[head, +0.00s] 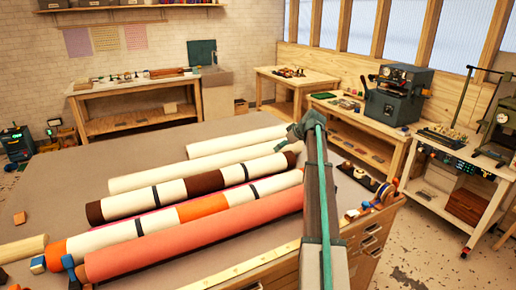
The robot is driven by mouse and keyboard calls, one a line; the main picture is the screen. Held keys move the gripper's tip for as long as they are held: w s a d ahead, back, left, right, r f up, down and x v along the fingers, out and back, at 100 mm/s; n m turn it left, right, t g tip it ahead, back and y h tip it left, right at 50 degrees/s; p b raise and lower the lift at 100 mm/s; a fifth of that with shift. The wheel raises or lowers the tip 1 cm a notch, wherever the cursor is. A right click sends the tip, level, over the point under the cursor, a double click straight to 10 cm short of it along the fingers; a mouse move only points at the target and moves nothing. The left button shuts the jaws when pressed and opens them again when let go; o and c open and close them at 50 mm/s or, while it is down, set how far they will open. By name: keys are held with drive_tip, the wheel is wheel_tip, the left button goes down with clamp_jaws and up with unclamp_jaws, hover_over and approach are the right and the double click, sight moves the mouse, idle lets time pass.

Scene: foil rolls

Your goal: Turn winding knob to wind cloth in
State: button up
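Several long rolls of cloth or foil lie side by side on the large grey-topped table (110,170). They include a coral roll (190,247), a banded roll in white, orange and black (205,207), a brown-and-white roll (170,191) and cream rolls (190,172). My arm reaches over the right ends of the rolls, and my gripper (284,146) is small there, near the far cream rolls. Its fingers are too small to read. An orange and blue round part (386,193) sits at the table's right corner; I cannot tell whether it is the winding knob.
A blue clamp-like part (70,267) is at the coral roll's left end, by a short wooden roll (22,248). A yellow measuring strip (245,266) runs along the front edge. Side benches with a dark machine (398,92) stand at right. The table's left part is mostly clear.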

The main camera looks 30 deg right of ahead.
drive_tip(key=w+a, duration=0.6)
drive_tip(key=a, duration=0.3)
drive_tip(key=shift+a+f+t+b, duration=0.2)
drive_tip(key=shift+f+t+b, duration=0.1)
drive_tip(key=shift+f+b, duration=0.1)
drive_tip(key=shift+d, duration=0.1)
